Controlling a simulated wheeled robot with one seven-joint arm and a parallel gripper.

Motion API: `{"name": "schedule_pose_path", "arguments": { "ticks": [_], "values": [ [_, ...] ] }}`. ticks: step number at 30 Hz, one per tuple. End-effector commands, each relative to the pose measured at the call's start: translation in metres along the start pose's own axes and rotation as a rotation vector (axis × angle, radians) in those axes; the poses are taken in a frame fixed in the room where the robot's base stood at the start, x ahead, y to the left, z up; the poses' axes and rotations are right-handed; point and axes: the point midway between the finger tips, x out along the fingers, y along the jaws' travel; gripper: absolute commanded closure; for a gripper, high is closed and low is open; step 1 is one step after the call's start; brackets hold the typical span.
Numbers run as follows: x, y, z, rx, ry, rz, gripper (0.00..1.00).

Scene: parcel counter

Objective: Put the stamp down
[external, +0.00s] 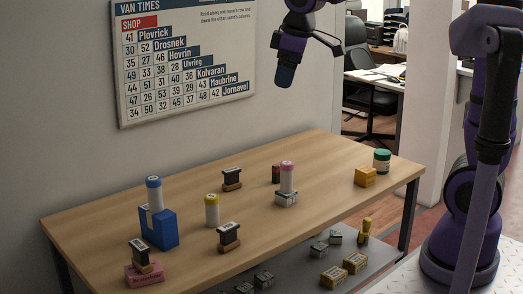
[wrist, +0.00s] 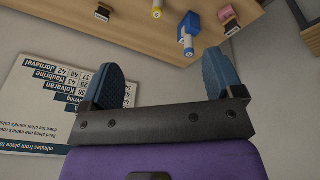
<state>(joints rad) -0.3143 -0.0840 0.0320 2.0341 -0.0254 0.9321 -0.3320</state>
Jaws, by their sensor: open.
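Several stamps with a wooden foot, dark body and pale top are on the counter (external: 110,220). One stamp (external: 140,254) stands on a pink pad (external: 146,275) at the front left; it shows in the wrist view (wrist: 230,25) at top right. Another stamp (external: 228,237) stands upright at the front middle, and a third stamp (external: 231,179) stands farther back. My gripper (external: 286,74) is high above the counter, well apart from everything. In the wrist view its two blue fingers (wrist: 163,80) are spread with nothing between them.
A blue block (external: 160,231) carries a blue-capped tube; a yellow-capped tube (external: 212,210) stands beside it. A pink-capped tube (external: 287,177) stands on a grey box. A yellow block (external: 365,177) and green-lidded jar (external: 382,160) are at the right. Small boxes lie on the lower shelf (external: 310,255).

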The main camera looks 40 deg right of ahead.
Motion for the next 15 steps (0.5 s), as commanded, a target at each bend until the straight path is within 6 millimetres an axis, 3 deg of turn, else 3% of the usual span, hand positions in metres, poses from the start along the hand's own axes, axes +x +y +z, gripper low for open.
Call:
{"name": "schedule_pose_path", "arguments": {
  "ticks": [1, 6, 15],
  "values": [
    [-0.012, 0.004, 0.021, 0.048, 0.015, 0.012, 0.13],
    [-0.038, 0.009, 0.087, 0.211, 0.053, 0.046, 0.13],
    [-0.056, -0.005, 0.198, 0.492, 0.127, 0.101, 0.13]
  ]
}}
